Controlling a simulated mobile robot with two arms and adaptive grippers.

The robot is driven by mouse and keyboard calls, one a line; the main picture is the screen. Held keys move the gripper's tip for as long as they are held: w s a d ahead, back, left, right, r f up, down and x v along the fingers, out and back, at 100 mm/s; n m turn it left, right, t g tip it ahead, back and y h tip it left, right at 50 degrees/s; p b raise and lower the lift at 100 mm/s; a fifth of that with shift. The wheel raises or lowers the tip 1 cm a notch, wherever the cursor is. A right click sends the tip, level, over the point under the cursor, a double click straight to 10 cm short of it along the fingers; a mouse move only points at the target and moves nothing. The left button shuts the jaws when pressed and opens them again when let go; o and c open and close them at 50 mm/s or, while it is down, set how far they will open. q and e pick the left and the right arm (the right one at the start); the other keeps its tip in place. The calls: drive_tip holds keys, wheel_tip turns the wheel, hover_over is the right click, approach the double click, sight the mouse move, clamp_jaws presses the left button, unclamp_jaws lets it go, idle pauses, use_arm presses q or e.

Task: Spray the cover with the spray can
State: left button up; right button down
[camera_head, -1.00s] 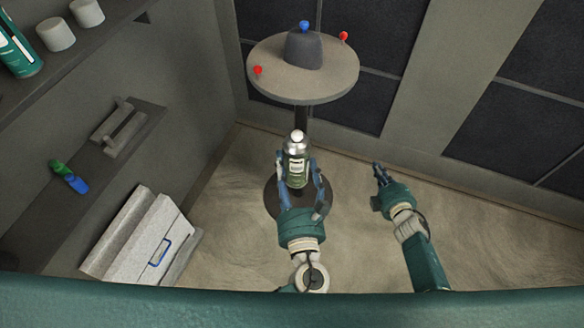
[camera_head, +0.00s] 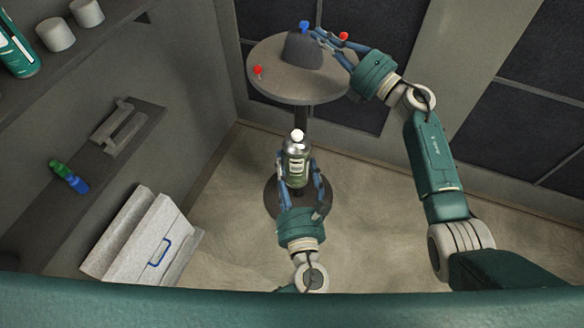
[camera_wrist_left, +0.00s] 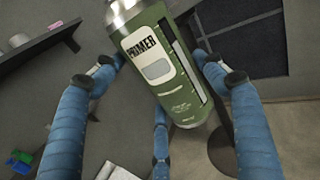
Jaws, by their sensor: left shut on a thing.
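The spray can (camera_head: 297,160) is a green can labelled PRIMER with a white top. My left gripper (camera_head: 298,180) is shut on it and holds it upright in front of the round table's post. In the left wrist view the can (camera_wrist_left: 160,60) sits tilted between my blue fingers. The cover (camera_head: 304,48) looks like the grey dome on the round table (camera_head: 290,88), with a blue pin (camera_head: 304,26) at its top. My right gripper (camera_head: 325,42) is at the cover's right side, its fingers near the blue pin. Contact and finger opening are unclear.
Red pins (camera_head: 257,70) (camera_head: 343,36) stand near the round table's edge. Shelves on the left hold white cylinders (camera_head: 58,36), another green can (camera_head: 18,48) and a green-blue item (camera_head: 68,178). A white case (camera_head: 145,240) leans below. The floor at right is open.

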drive_tip(key=s+a+r+n+g, duration=0.5)
drive_tip(key=s+a+n+g, duration=0.25)
drive_tip(key=a, duration=0.25)
drive_tip(key=s+a+r+n+g, duration=0.6)
drive_tip(key=s+a+n, duration=0.15)
drive_tip(key=a, duration=0.35)
drive_tip(key=s+d+f+n+g+h, duration=0.1)
drive_tip(key=s+f+n+g+h, duration=0.15)
drive_tip(key=s+f+h, duration=0.4)
drive_tip(key=s+d+f+t+h, duration=0.1)
drive_tip(key=d+f+t+h, duration=0.15)
drive_tip(key=d+h, duration=0.95)
drive_tip(key=shift+d+f+n+y, duration=0.15)
drive_tip(key=shift+d+f+y, duration=0.35)
drive_tip(key=shift+f, duration=0.5)
drive_tip(key=shift+d+f+n+y, duration=0.15)
drive_tip(key=shift+d+f+y, duration=0.15)
drive_tip(key=shift+f+y, duration=0.55)
drive_tip(key=shift+d+f+n+y, duration=0.15)
drive_tip(key=shift+d+f+y, duration=0.25)
drive_tip(key=shift+f, duration=0.75)
drive_tip(key=shift+f, duration=0.15)
